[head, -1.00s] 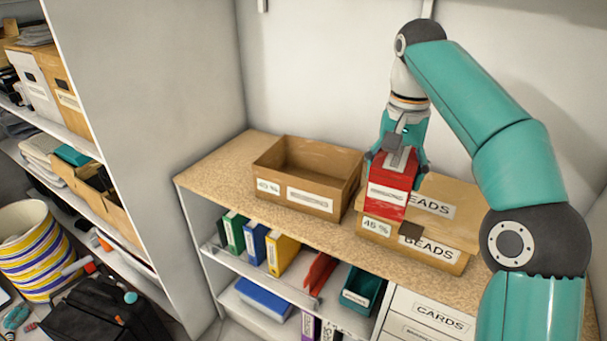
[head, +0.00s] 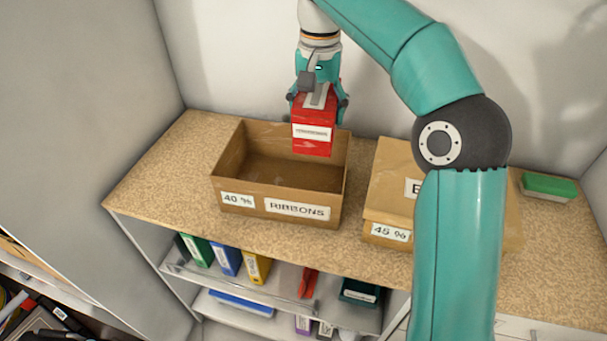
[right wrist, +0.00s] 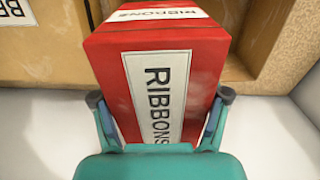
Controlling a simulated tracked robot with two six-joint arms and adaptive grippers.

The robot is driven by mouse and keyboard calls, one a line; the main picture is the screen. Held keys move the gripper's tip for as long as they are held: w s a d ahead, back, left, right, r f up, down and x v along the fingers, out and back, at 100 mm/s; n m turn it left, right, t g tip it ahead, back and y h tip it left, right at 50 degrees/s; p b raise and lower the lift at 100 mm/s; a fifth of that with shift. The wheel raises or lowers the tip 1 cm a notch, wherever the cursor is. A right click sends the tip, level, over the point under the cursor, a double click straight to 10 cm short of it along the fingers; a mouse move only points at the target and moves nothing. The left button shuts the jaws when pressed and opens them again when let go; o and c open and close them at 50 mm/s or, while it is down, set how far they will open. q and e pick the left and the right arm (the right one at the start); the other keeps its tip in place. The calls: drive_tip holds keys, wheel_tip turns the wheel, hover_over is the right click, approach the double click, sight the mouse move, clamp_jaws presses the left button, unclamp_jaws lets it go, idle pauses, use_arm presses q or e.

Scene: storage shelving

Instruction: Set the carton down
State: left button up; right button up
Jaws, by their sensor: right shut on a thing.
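The carton (head: 313,135) is red with a white label. My right gripper (head: 318,98) is shut on its upper part and holds it upright over the back right part of the open brown RIBBONS box (head: 228,185). In the right wrist view the carton (right wrist: 205,60) fills the middle, its label reading RIBBONS, between the two fingers of my right gripper (right wrist: 160,115). The RIBBONS box, also marked 40 %, stands on the speckled shelf top and looks empty inside. My left gripper is not in view.
A brown box marked 45 % (head: 385,205) stands right of the RIBBONS box, partly behind my arm. A green block (head: 548,186) lies at the far right. The speckled top (head: 165,165) is clear on the left. Coloured binders (head: 228,260) fill the shelf below.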

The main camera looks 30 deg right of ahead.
drive_tip(key=shift+f+b, duration=1.2)
drive_tip(key=shift+f, duration=7.1)
drive_tip(key=shift+f, duration=0.15)
drive_tip(key=o, duration=1)
wheel_tip(320, 180, up, 12)
drive_tip(key=shift+r+p, duration=0.2)
drive_tip(key=shift+p, duration=0.65)
